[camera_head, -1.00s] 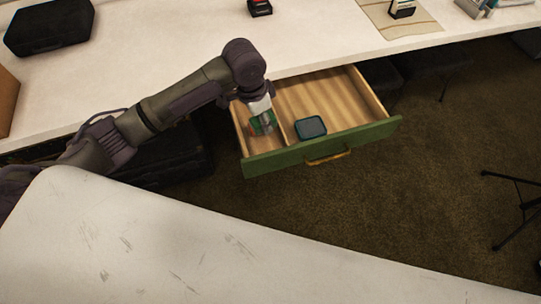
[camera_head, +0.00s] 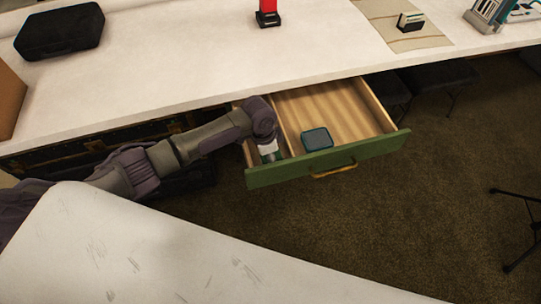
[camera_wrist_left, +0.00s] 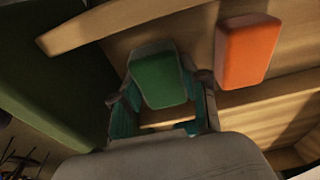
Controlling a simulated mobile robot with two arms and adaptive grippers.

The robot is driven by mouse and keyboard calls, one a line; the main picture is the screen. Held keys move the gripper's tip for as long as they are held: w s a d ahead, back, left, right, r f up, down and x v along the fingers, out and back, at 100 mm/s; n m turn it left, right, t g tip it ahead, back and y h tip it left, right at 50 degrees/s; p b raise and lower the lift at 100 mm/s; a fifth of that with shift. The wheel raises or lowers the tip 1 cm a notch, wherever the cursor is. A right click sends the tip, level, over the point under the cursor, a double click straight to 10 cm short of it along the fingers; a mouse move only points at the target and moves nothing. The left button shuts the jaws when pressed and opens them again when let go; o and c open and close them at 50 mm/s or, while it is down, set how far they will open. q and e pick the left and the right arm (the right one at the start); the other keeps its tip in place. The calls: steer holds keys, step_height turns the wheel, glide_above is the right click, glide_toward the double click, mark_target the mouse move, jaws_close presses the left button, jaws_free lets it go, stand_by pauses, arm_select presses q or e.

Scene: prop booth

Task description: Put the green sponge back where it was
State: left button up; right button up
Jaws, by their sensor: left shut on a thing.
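In the left wrist view, the green sponge (camera_wrist_left: 160,80) is between the two fingers of my left gripper (camera_wrist_left: 158,90), which is shut on it. In the head view, my left gripper (camera_head: 269,151) is down in the narrow left compartment of the open drawer (camera_head: 330,161), close behind its green front. The sponge is mostly hidden there. An orange sponge-like block (camera_wrist_left: 247,50) lies beside the green sponge in the wrist view, apart from it. I cannot tell whether the green sponge touches the drawer bottom. My right gripper is not in view.
A teal square box (camera_head: 317,139) sits in the wide compartment, right of the divider. The worktop above holds a black case (camera_head: 60,30), a red item on a black base (camera_head: 268,13) and a mat (camera_head: 430,37). The wide compartment's back is free.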

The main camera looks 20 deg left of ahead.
arm_select(q)
steer(key=shift+f, duration=0.15)
steer(key=o, duration=0.7)
steer(key=shift+o, duration=0.2)
step_height(320, 180, up, 12)
steer(key=a+p, duration=0.1)
steer(key=shift+s+a, duration=0.25)
steer(key=shift+s, duration=0.2)
